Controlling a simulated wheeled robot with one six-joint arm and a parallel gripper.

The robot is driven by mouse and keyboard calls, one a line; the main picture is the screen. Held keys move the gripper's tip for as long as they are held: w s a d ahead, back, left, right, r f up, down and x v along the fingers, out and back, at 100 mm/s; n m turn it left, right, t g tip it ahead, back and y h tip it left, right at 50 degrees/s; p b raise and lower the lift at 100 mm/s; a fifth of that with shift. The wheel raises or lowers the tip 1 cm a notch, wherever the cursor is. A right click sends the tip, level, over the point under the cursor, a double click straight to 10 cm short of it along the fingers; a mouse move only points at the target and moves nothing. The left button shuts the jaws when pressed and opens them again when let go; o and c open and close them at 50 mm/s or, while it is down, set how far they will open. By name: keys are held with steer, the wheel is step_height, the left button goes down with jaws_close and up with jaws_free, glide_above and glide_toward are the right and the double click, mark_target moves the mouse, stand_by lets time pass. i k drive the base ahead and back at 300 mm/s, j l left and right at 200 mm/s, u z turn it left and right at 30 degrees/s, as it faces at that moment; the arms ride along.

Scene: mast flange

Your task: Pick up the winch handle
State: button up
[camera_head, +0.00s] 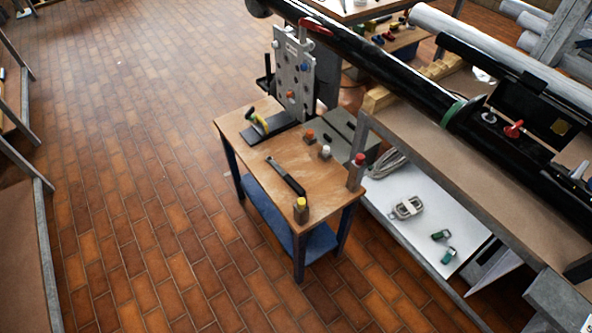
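A long dark bar with a small raised end (287,177) lies flat on the small wooden-topped table (237,128); it looks like the winch handle, though it is small in view. It lies slantwise across the middle of the tabletop, its raised end toward the back left. A yellow and black tool (259,122) is near the table's back left, by a dark mat; I cannot tell exactly what it is. My gripper is not in view.
Wooden blocks with a yellow top (301,209), a red top (357,172), a white top (325,151) and an orange top (309,135) stand around the tabletop. A grey plate (294,75) stands upright behind. A long black mast (375,58) lies at right. Brick floor at left is clear.

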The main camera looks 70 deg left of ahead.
mark_target(296, 187)
steer(key=u, duration=2.6)
